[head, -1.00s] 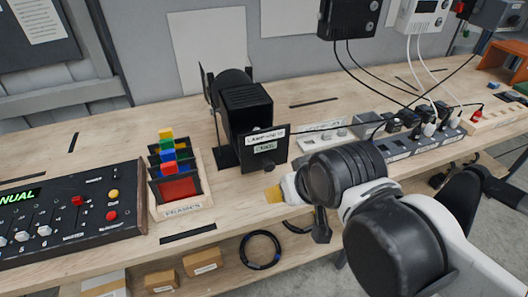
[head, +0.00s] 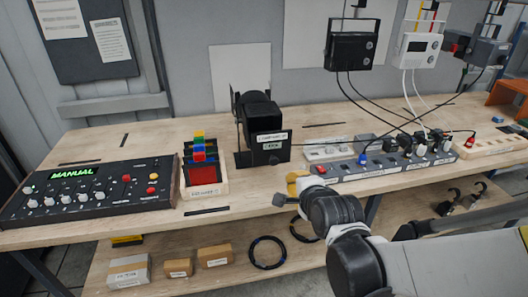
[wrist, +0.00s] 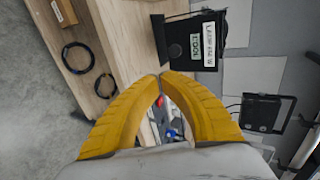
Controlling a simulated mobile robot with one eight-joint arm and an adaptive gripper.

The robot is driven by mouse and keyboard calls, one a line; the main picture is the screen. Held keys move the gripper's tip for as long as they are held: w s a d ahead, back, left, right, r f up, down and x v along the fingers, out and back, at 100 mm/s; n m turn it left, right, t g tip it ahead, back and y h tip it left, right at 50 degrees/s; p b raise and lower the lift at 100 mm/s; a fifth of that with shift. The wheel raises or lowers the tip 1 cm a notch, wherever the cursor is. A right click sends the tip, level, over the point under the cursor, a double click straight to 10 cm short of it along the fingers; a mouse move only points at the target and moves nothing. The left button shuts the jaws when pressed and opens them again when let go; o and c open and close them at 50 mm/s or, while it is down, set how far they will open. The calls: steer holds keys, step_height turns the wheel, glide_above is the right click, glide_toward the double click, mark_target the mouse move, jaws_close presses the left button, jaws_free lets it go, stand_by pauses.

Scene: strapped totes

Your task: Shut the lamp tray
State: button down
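The lamp tray's front panel (head: 263,148) is a dark plate with white and green labels and a small dark knob, on the front of a black lamp housing (head: 259,112) on the bench. I cannot tell how far the tray stands out. In the wrist view the labelled panel (wrist: 196,42) shows sideways, beyond my fingers. My gripper (head: 293,181) is in front of the bench edge, to the right of and below the panel, apart from it. In the wrist view its yellow fingers (wrist: 161,76) meet at the tips with nothing seen between them.
A frames rack (head: 203,188) with coloured frames and a control desk (head: 90,205) stand to the left. A power strip (head: 390,168) with plugs and cables lies to the right. Cable coils (head: 267,252) and boxes (head: 214,256) lie on the lower shelf.

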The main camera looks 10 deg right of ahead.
mark_target(271, 148)
steer(key=w+r+b+x, duration=0.1)
steer(key=b+x, duration=0.3)
steer(key=x, duration=1)
steer(key=shift+r, duration=0.5)
steer(key=w+b, duration=0.1)
steer(key=w, duration=1)
